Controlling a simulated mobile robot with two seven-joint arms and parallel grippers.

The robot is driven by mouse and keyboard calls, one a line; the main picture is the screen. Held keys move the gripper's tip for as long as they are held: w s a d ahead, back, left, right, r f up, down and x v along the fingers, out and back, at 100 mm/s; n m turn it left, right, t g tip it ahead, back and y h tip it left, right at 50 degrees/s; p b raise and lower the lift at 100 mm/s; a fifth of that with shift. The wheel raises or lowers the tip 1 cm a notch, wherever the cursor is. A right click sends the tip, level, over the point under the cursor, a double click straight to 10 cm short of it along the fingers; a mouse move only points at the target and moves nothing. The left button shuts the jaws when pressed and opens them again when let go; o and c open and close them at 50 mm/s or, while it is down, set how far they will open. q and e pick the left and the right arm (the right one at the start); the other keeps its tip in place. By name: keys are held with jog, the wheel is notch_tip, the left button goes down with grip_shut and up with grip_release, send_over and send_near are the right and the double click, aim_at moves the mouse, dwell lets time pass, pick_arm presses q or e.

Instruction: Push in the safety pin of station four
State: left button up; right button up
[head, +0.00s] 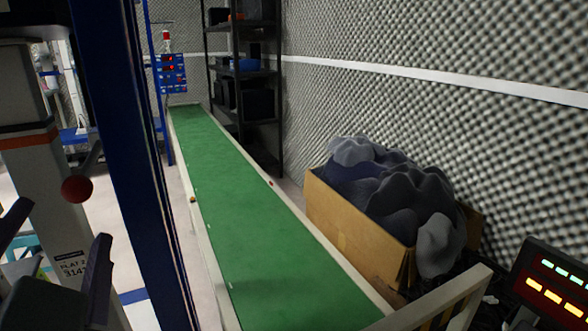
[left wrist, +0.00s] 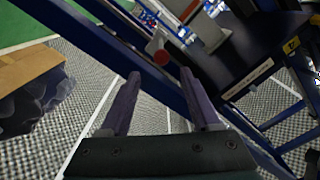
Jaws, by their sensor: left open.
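A red ball-shaped knob (head: 77,189), possibly the safety pin's head, stands out from a pale grey machine column (head: 50,215) at the left of the head view. It also shows as a red, short cylindrical end (left wrist: 161,57) in the left wrist view, just beyond the fingertips. My left gripper (head: 62,220) is open and empty, its fingers spread on either side of the knob's line. In the left wrist view the fingers (left wrist: 160,73) point at the knob, apart from it. My right gripper is not in view.
A blue upright post (head: 125,150) stands close right of the column. A long green conveyor (head: 235,220) runs beyond it. A cardboard box (head: 350,226) of dark grey cloth and a panel with lit buttons (head: 550,285) stand at right. Foam walls close the right side.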

aim_at(76, 196)
pick_arm(q)
jog(key=x, duration=0.8)
jog(key=shift+w+a+p, duration=0.15)
jog(key=shift+a+p, duration=0.2)
jog(key=shift+p, duration=0.05)
grip_shut()
dwell(0.9)
